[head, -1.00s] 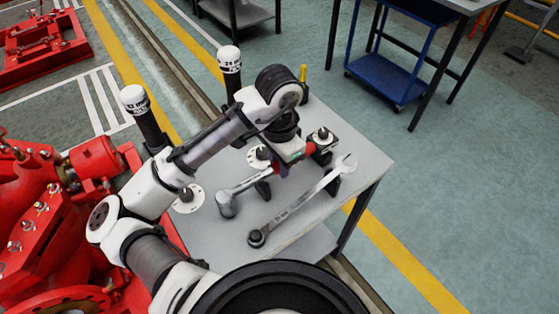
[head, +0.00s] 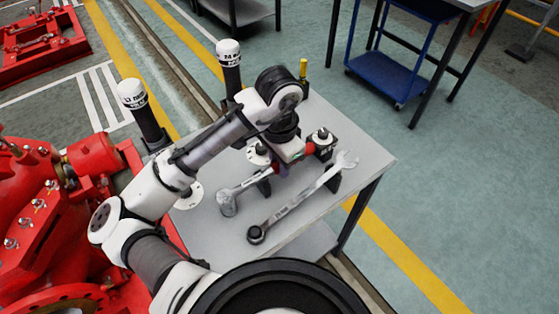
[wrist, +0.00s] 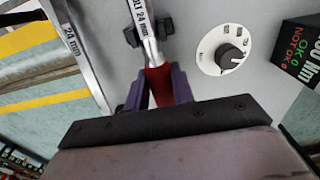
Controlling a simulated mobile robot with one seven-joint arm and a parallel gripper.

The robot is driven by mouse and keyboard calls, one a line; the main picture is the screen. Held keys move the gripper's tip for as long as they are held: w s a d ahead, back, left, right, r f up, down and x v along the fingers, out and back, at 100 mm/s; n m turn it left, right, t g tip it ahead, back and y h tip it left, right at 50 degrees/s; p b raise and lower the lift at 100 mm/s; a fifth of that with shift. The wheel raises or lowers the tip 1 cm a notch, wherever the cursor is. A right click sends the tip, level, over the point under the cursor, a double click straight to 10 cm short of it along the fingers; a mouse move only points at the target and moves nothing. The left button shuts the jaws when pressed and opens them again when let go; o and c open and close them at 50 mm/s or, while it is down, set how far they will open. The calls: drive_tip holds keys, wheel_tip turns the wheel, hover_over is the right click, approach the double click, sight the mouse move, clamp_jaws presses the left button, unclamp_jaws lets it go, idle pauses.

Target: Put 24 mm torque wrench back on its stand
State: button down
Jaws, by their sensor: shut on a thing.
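The torque wrench (head: 243,187), silver with a red grip, lies low over the grey table in the head view. "24 mm" shows on its shaft in the wrist view (wrist: 146,30). My gripper (wrist: 160,78) is shut on the red grip, its purple fingers on either side. It hangs over the table in the head view (head: 283,168). Black prongs of a stand (wrist: 165,26) flank the shaft, and a dark support shows under it in the head view (head: 264,187). I cannot tell whether the shaft touches the stand.
A 24 mm spanner (head: 295,203) lies close beside the wrench, its open end raised on a support. A dial plate (wrist: 221,50) and a display box (wrist: 301,50) are on the other side. Two black posts with white caps stand behind. The table's right part (head: 365,165) is clear.

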drive_tip(key=c, duration=1.1)
unclamp_jaws()
wheel_tip(320, 180, up, 14)
drive_tip(key=shift+p, duration=0.35)
drive_tip(key=shift+s+f, duration=0.1)
drive_tip(key=shift+f, duration=0.05)
